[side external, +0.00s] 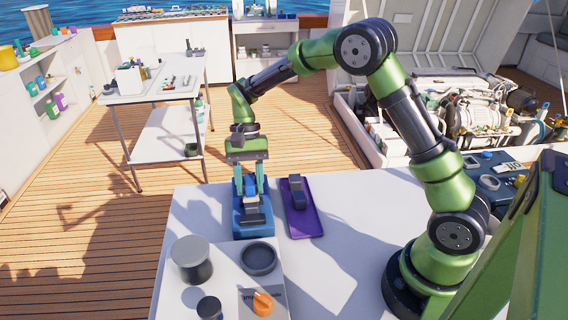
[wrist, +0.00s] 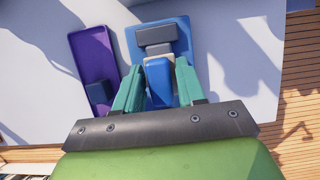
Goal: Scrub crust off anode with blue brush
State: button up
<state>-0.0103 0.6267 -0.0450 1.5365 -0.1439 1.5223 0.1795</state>
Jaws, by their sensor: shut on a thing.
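My gripper (side external: 250,184) points down over the blue tray (side external: 239,223) on the white table. It is shut on the blue brush (wrist: 158,84), which sits between the two teal fingers in the wrist view. A pale strip (wrist: 159,60) shows at the brush's far end; I cannot tell whether it is bristles or crust. The grey anode (wrist: 154,37) is a stepped block on the blue tray, just beyond the brush. The brush end is close to the anode; whether they touch is unclear. The anode also shows in the side view (side external: 254,212), partly hidden by my gripper.
A purple tray (side external: 311,224) lies just right of the blue tray and carries a dark block (side external: 297,194). A grey-lidded jar (side external: 191,262), a round dark dish (side external: 259,258) and an orange knob (side external: 263,302) stand in front. White tabletop is clear right of the purple tray.

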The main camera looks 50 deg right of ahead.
jog(key=shift+r, duration=3.05)
jog(key=shift+r, duration=0.1)
jog(key=shift+r, duration=1.4)
jog(key=shift+r, duration=0.1)
